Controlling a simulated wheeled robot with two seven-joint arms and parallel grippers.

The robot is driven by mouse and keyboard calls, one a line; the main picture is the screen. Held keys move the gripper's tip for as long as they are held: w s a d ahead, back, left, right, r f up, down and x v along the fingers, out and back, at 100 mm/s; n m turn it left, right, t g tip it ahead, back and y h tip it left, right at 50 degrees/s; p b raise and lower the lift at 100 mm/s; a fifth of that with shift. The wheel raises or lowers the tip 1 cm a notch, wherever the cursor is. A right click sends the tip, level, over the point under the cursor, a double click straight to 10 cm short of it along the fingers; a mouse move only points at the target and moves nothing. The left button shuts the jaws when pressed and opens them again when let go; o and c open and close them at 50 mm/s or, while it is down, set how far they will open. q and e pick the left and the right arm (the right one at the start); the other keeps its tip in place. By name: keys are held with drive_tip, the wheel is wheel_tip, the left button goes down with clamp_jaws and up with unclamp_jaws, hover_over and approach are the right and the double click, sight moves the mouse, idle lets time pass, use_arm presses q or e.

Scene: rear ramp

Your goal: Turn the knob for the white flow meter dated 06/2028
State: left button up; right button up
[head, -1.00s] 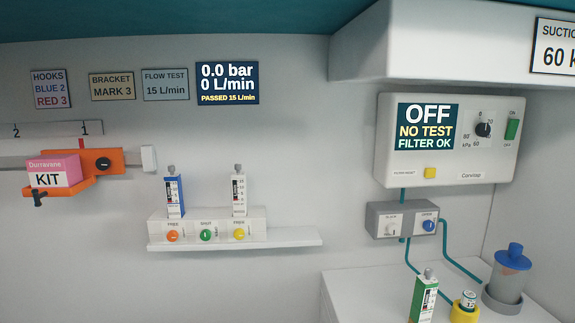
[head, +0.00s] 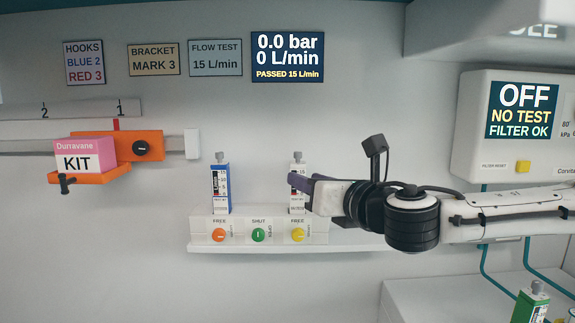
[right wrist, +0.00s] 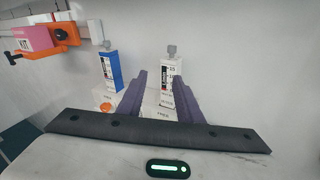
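The white flow meter (head: 297,187) stands upright on the right of a white manifold block (head: 240,230); its small print, including any date, is too small to read. Under it is a yellow knob (head: 298,235) labelled FREE. My right gripper (head: 298,178) reaches in from the right, level with this meter and partly covering it. In the right wrist view its purple fingers (right wrist: 159,75) are apart with nothing gripped, and the white meter (right wrist: 168,82) shows beyond and between them. The yellow knob is hidden there. My left gripper is not in view.
A blue flow meter (head: 221,188) stands left, above an orange knob (head: 219,235) marked FREE. A green knob (head: 258,235) marked SHUT is between. A wall display (head: 287,57) reads 0.0 bar, 0 L/min. A pink kit box (head: 85,154) sits on an orange bracket.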

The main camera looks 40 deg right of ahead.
sight(299, 155)
drive_tip(key=shift+n+h, duration=0.5)
drive_tip(key=w+d+r+p, duration=0.1)
drive_tip(key=w+d+r, duration=0.2)
drive_tip(key=shift+w+r+p, duration=0.2)
drive_tip(key=shift+w+p, duration=0.1)
drive_tip(key=shift+p, duration=0.1)
drive_tip(key=p+x, duration=0.2)
drive_tip(key=p, duration=0.1)
drive_tip(key=p+x, duration=0.1)
drive_tip(key=p, duration=0.1)
drive_tip(key=shift+w+d+r, duration=0.2)
drive_tip(key=shift+d+r, duration=0.05)
drive_tip(key=shift+d, duration=0.05)
drive_tip(key=shift+w+d+p, duration=0.15)
drive_tip(key=shift+w+p, duration=0.15)
drive_tip(key=shift+p, duration=0.05)
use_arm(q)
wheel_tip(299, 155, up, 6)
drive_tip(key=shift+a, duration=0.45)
use_arm(e)
drive_tip(key=shift+w+f, duration=0.2)
drive_tip(key=shift+w, duration=0.4)
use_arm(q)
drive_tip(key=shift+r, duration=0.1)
use_arm(e)
clamp_jaws()
